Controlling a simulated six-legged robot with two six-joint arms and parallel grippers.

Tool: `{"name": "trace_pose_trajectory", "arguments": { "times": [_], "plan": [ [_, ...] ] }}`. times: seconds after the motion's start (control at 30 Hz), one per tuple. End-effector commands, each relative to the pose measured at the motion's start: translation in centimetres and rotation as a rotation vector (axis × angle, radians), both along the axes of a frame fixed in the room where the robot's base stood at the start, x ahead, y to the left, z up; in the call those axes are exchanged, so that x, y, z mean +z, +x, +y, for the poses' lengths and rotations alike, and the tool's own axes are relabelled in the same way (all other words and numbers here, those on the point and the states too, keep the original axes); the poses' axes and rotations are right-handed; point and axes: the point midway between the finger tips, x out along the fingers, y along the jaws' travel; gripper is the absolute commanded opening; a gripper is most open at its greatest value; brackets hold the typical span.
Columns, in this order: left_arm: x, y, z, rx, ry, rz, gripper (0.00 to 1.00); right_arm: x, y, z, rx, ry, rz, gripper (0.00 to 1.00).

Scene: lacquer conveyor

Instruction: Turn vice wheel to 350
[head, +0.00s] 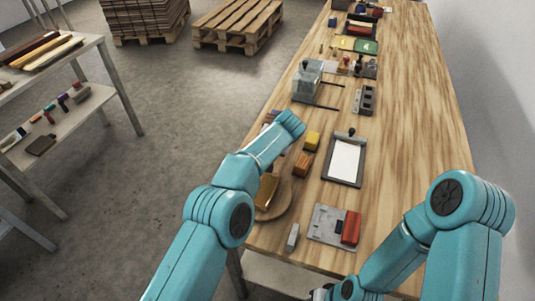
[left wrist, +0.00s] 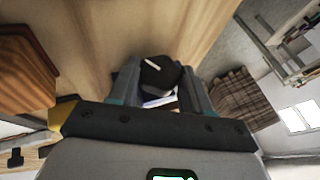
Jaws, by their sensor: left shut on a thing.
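A dark round wheel (left wrist: 160,72) with a white line mark on its face shows in the left wrist view; I take it for the vice wheel. The white line points up and to the left in that view. My left gripper (left wrist: 160,88) is shut on this wheel, one finger on each side. In the head view my left arm reaches over the left edge of the bench and hides the gripper and most of the vice. My right arm is folded at the lower right, with only a part of its dark end at the bottom edge; its fingers are not clear.
On the bench (head: 405,100) near my left arm lie a yellow block (head: 312,140), an orange-brown block (head: 303,164), a framed white sheet (head: 346,160) and a grey plate with a red block (head: 351,228). A round wooden board (head: 284,204) lies nearer. The bench's right side is clear.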

Motion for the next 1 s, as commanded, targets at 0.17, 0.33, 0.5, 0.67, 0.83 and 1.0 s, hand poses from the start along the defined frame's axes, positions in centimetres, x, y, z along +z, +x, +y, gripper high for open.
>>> {"name": "trace_pose_trajectory", "arguments": {
  "times": [0.17, 0.33, 0.5, 0.67, 0.83, 1.0],
  "plan": [
    [0.0, -0.1, -0.2, 0.000, 0.054, -0.019, 0.17, -0.6, 0.0, 0.0, 0.000, 0.000, -0.001, 0.43],
    [0.1, -0.1, -0.2, 0.001, 0.053, -0.018, 0.17, -0.5, 0.0, 0.0, 0.000, 0.000, -0.001, 0.43],
    [0.1, -0.1, -0.2, 0.001, 0.053, -0.018, 0.73, -0.5, 0.0, 0.0, 0.000, 0.000, -0.001, 0.43],
    [0.1, -0.1, -0.2, 0.001, 0.052, -0.017, 0.73, -0.5, 0.0, 0.0, 0.000, 0.000, -0.001, 0.43],
    [0.3, 0.0, 0.0, 0.002, 0.029, -0.008, 0.73, 0.1, 0.0, 0.0, 0.000, 0.000, -0.001, 0.43],
    [1.0, 0.1, 0.3, 0.004, -0.113, 0.038, 0.73, 2.7, 0.0, 0.0, 0.000, 0.000, -0.001, 0.43]
  ]
}}
